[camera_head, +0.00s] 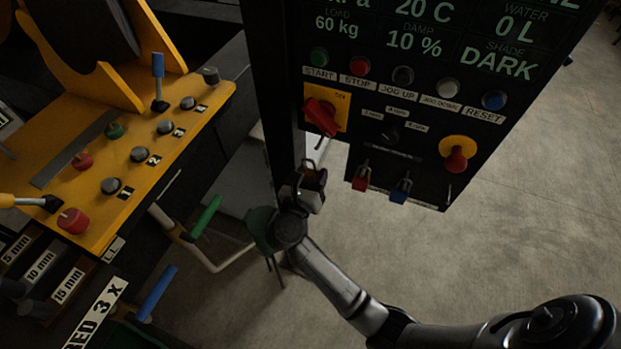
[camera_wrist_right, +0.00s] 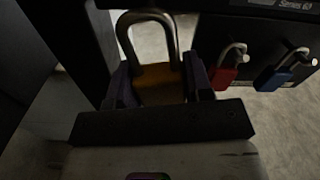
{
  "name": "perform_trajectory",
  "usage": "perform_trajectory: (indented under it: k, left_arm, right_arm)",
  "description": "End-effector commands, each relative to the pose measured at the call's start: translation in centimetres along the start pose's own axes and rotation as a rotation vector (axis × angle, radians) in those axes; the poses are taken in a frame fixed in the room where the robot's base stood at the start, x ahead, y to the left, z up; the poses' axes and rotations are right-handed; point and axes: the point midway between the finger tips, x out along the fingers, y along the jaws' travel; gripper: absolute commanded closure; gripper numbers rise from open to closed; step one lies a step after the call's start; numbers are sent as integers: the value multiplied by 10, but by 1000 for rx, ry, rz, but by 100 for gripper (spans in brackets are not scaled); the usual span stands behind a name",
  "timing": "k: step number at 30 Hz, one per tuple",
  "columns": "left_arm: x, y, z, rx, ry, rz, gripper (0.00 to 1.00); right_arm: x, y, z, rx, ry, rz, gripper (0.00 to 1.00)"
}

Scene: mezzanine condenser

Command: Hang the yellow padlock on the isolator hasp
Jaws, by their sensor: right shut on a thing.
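My right gripper (camera_head: 312,182) is shut on the yellow padlock, just below the isolator and near the lower left edge of the black panel. In the right wrist view the padlock's yellow body (camera_wrist_right: 160,84) sits between the fingers with its steel shackle pointing up. In the head view the padlock is small and dark, and its shackle (camera_head: 309,164) shows above the fingers. The isolator (camera_head: 322,116) is a red rotary handle on a yellow plate. A thin loop shows under the handle; the hasp's details are too small to tell. My left gripper is out of view.
A red padlock (camera_head: 361,179) and a blue padlock (camera_head: 401,190) hang on the panel's lower edge, right of my gripper. A red emergency knob (camera_head: 456,158) sticks out farther right. A yellow console (camera_head: 85,130) with buttons and levers stands left. Floor is clear below the panel.

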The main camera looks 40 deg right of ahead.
Motion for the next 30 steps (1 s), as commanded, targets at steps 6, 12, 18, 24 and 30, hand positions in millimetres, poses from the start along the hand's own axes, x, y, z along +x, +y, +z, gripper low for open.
perform_trajectory:
  k: [6,12,18,24,30]
  left_arm:
    - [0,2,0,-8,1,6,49]
    - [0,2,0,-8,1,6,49]
    - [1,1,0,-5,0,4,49]
    - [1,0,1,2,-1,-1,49]
    - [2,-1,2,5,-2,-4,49]
  right_arm:
    - [13,0,-1,0,-1,0,80]
    - [24,0,-2,1,-1,0,80]
    - [36,1,-3,1,-1,1,80]
    - [47,1,-4,0,-2,0,80]
    - [58,1,-5,0,-2,0,80]
